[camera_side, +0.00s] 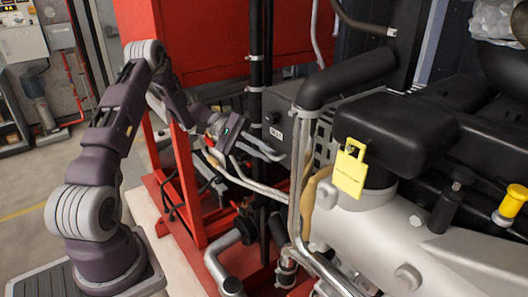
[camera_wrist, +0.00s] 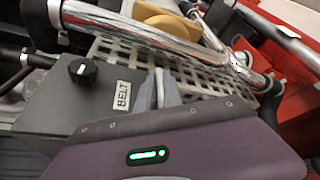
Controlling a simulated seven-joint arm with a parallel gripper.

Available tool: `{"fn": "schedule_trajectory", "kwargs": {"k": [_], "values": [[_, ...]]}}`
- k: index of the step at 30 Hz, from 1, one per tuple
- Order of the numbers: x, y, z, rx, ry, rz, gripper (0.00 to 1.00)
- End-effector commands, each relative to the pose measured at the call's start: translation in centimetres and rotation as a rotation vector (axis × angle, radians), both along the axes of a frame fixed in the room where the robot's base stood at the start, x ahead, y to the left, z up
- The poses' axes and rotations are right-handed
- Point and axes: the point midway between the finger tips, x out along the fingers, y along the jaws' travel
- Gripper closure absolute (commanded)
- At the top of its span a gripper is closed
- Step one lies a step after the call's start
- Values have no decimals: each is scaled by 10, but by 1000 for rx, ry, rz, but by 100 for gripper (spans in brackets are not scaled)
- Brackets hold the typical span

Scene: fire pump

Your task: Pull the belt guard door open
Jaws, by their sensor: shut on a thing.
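The belt guard door (camera_side: 271,116) is a dark grey panel with a white label. In the wrist view the door (camera_wrist: 100,115) shows a black knob (camera_wrist: 82,69) and the label "BELT" (camera_wrist: 122,95). My gripper (camera_side: 277,155) reaches in from the left, at the lower front of the door. In the wrist view my gripper (camera_wrist: 160,86) has its grey fingers close together at the door's right edge, beside the label. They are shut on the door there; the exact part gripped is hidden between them. I cannot tell how far the door stands open.
A perforated grey guard (camera_wrist: 190,65) lies beside the door. Chrome pipes (camera_wrist: 150,32) cross close to it. The red frame (camera_side: 185,190) stands below my arm. The engine with a yellow tag (camera_side: 350,172) fills the right. Open floor lies at the left.

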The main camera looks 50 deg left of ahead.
Motion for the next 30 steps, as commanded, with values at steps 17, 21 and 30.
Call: {"fn": "schedule_trajectory", "kwargs": {"k": [17,21,30], "values": [[-15,14,-1,3,0,-268,100],[-19,18,-1,2,-1,-362,100],[-25,27,-1,2,0,-499,100]]}}
